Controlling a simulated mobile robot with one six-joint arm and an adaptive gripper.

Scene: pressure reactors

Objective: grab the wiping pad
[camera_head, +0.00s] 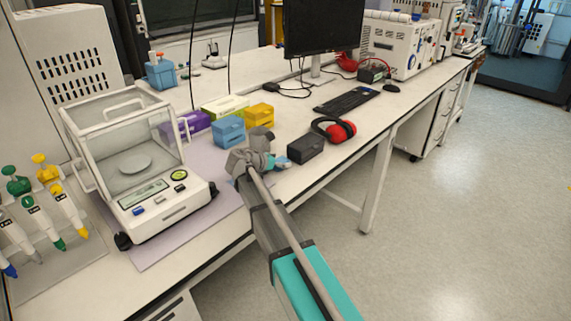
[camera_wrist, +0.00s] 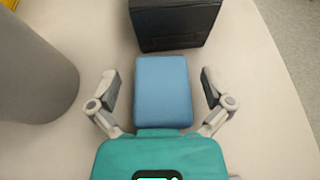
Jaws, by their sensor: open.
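The wiping pad (camera_wrist: 163,100) appears to be the blue rounded block lying on the pale bench top in the middle of the wrist view. My gripper (camera_wrist: 160,84) is open, with one finger to the left of the pad and one to the right. There are gaps between the pad and both fingers, and neither touches it. The pad's near end meets the teal gripper body in the picture. In the head view my arm and wrist cover most of this spot, and only a small blue patch (camera_head: 284,162) shows there.
A black box (camera_wrist: 175,22) stands just beyond the pad; it also shows in the head view (camera_head: 306,148). A grey cylinder (camera_wrist: 35,75) is close on the left. Red ear muffs (camera_head: 340,131), coloured boxes (camera_head: 228,130) and a balance (camera_head: 150,190) stand around. The bench edge is on the right.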

